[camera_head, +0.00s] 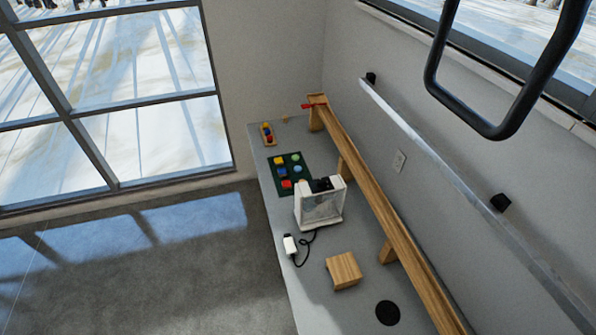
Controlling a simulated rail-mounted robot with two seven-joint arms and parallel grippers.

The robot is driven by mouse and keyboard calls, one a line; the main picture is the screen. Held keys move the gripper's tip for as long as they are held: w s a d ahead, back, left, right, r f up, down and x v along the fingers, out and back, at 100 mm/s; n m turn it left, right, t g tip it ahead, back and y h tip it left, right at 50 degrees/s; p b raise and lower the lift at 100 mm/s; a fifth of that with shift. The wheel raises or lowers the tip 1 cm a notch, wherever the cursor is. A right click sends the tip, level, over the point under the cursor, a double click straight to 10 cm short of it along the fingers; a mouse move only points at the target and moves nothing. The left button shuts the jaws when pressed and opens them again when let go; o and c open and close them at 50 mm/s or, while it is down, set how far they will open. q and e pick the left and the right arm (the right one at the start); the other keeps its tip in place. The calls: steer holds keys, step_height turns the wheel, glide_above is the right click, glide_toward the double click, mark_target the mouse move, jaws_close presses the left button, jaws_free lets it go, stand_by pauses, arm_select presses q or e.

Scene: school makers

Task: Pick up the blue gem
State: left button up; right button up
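A dark green mat (305,188) lies on the grey table, with several small coloured pieces on it. Two of them are blue: a squarish one (283,172) on the left and a rounder one (297,169) on the right. They are too small to tell which is the blue gem. A yellow piece (279,161) and a red piece (287,184) are in the left row, and a green piece (295,157) is at the top right. Neither of my grippers is in view.
A white-framed clear device (320,207) stands just in front of the mat. A long wooden rail (372,195) runs along the right side. A wooden block (343,270), a black disc (388,312), a corded white box (290,245) and a small wooden tray (265,138) also occupy the table (270,195).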

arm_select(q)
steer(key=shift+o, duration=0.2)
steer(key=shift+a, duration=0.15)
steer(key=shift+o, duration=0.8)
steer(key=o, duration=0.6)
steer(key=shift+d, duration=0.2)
